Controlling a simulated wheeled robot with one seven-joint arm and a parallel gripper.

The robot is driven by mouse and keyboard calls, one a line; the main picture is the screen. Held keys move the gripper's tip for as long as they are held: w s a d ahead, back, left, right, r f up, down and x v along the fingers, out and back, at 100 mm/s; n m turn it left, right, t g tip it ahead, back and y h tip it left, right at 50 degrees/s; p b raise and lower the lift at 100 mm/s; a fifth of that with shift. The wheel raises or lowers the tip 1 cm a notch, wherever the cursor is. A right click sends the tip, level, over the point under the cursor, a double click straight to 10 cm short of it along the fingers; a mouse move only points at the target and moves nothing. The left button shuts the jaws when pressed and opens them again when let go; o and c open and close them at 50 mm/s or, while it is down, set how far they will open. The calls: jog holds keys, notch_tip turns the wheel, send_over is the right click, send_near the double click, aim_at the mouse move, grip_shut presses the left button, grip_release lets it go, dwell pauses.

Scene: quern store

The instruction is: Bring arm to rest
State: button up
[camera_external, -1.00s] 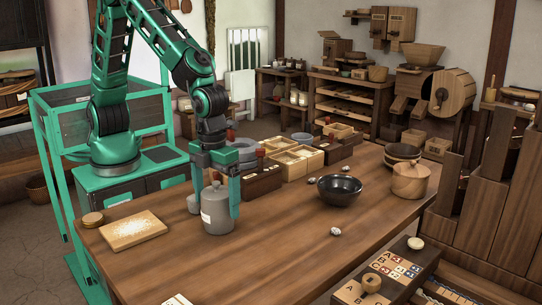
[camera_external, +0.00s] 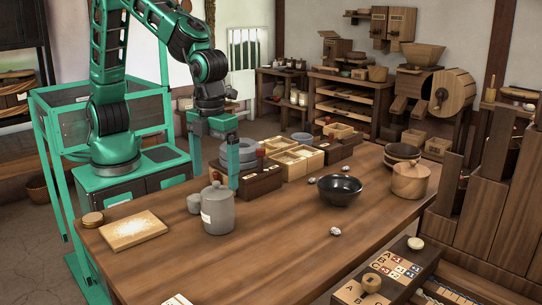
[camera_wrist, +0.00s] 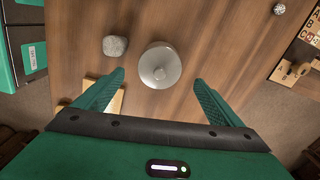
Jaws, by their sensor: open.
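My green arm reaches over the back left of the wooden table (camera_external: 290,235). My gripper (camera_external: 222,170) is open and empty, raised above and behind the grey lidded jar (camera_external: 217,210). In the wrist view, the jar (camera_wrist: 160,66) lies beyond and between the spread fingertips of my gripper (camera_wrist: 160,82), with nothing held. The jar stands upright on the table with its lid on.
A wooden board (camera_external: 132,230) lies at the left. Wooden boxes (camera_external: 262,180), a black bowl (camera_external: 340,188) and a wooden pot (camera_external: 410,180) stand to the right. The table's front middle is clear.

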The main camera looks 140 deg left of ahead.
jog(key=s+d+r+n+h, duration=0.1)
jog(key=s+d+r+n, duration=0.15)
jog(key=s+d, duration=0.45)
jog(key=s+d+r+n, duration=0.2)
jog(key=s+d+r, duration=0.2)
jog(key=s+d, duration=0.35)
jog(key=s+d+n, duration=0.2)
jog(key=s, duration=0.7)
jog(key=s+d+n+y, duration=0.1)
jog(key=s+d+n, duration=0.2)
jog(key=s, duration=0.7)
jog(key=shift+s+d, duration=0.2)
jog(key=shift+s, duration=0.05)
